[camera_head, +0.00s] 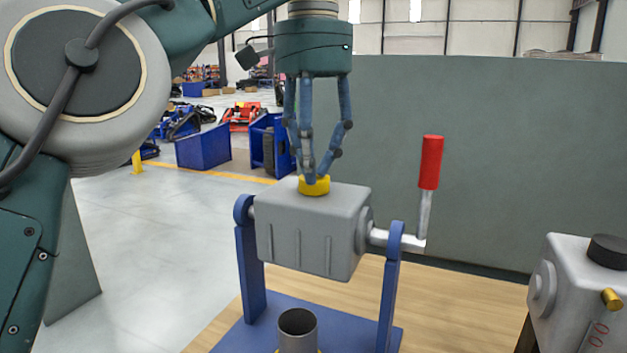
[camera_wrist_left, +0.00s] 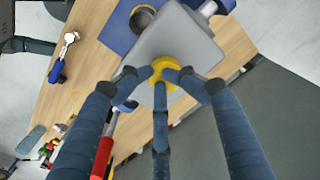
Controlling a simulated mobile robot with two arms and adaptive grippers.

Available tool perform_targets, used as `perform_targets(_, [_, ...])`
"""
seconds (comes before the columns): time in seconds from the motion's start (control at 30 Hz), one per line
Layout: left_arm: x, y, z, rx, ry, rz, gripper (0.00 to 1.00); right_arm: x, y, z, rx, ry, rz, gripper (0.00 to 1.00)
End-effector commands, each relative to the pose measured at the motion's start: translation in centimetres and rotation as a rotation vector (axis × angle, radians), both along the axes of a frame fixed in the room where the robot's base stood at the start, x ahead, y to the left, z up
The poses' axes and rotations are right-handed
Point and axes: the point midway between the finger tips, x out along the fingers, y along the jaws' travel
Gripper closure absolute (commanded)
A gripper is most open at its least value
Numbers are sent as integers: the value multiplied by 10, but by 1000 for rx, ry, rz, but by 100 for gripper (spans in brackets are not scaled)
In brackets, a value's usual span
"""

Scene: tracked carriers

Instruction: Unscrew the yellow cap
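The yellow cap (camera_head: 314,187) sits on top of a grey box (camera_head: 300,235) that hangs between the blue uprights of a stand (camera_head: 250,270). My left gripper (camera_head: 317,178) points straight down over the cap. Its three fingers come together with their tips at the cap's top, closed in on it. The left wrist view shows the fingertips (camera_wrist_left: 162,76) inside the outline of the yellow cap (camera_wrist_left: 167,60) and partly covering it. Whether the cap has turned cannot be told. My right gripper is in neither view.
A crank with a red handle (camera_head: 431,163) stands up at the box's right side. An open metal cylinder (camera_head: 298,333) stands below the box. A second grey unit (camera_head: 565,290) with a black cap (camera_head: 608,250) is at the right. A dark panel (camera_head: 480,140) stands behind.

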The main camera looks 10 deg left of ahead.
Motion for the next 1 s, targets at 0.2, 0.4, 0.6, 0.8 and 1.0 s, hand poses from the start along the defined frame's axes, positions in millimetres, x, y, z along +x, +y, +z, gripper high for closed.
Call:
perform_targets(0.2, [2, 0, -6, 2, 7, -1, 47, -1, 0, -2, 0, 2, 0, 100])
perform_targets(0.4, [1, 0, -4, 2, 7, 0, 47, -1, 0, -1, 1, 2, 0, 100])
perform_targets(0.6, [1, 0, -3, 1, 8, -38, 47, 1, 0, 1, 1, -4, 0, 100])
perform_targets(0.8, [0, 1, 1, 1, 12, -408, 47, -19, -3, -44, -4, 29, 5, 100])
perform_targets(1.0, [0, 1, 0, 8, 10, -736, 47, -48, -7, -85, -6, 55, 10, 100])
